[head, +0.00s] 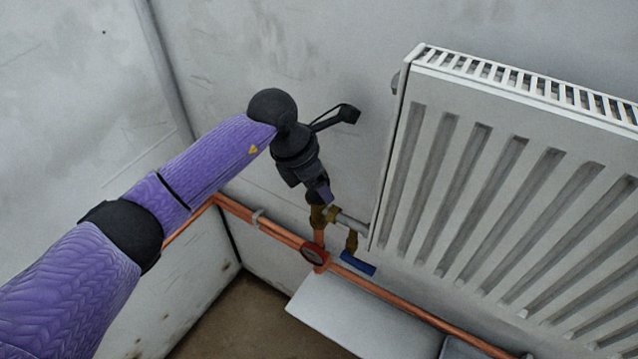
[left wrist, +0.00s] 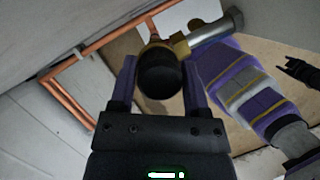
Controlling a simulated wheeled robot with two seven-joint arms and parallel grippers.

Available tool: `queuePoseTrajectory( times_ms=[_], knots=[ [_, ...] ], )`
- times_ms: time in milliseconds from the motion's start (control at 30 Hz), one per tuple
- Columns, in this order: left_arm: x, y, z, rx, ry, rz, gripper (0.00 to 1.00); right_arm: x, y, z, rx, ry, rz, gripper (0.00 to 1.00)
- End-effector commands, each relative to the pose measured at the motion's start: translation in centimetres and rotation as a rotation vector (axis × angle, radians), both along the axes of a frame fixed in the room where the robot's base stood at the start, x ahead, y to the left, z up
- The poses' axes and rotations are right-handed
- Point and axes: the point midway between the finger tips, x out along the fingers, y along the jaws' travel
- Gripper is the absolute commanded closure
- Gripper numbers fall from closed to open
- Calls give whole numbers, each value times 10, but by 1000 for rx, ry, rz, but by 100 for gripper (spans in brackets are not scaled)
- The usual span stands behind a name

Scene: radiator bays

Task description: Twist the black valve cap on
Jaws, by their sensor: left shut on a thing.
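The black valve cap (left wrist: 160,75) shows in the left wrist view between the two purple fingers of my left gripper (left wrist: 157,82), which is shut on it. The cap sits in front of the brass valve (left wrist: 181,47); whether it is seated on the thread cannot be made out. In the head view my left gripper (head: 321,190) points down over the brass valve (head: 316,216) at the radiator's lower left corner. There the gripper hides the cap.
The white radiator (head: 500,190) stands close on the right. Copper pipes (head: 272,231) run low along the wall. A red round handle (head: 315,255) and a blue lever (head: 358,264) are just below the valve. A pale panel (head: 350,318) lies beneath.

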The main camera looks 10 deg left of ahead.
Motion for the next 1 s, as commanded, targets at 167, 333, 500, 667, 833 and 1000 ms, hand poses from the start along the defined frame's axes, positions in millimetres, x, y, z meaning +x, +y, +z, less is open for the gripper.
queuePoseTrajectory(
  times_ms=[167,333,500,667,833,1000],
  knots=[
    [1,1,-12,2,8,-292,97,-12,-3,-33,-8,38,-6,41],
    [1,1,-12,1,8,-544,95,-17,-4,-55,-15,68,-11,41],
    [1,0,-9,1,7,-762,95,-15,-5,-76,-20,78,-13,41],
    [0,1,-3,1,5,-839,95,-14,-6,-79,-21,79,-14,41],
    [0,1,-1,1,1,-838,95,-16,-6,-77,-21,81,-13,41],
    [0,2,-1,-21,-25,-837,95,-18,-5,-77,-20,84,-13,41]
  ],
)
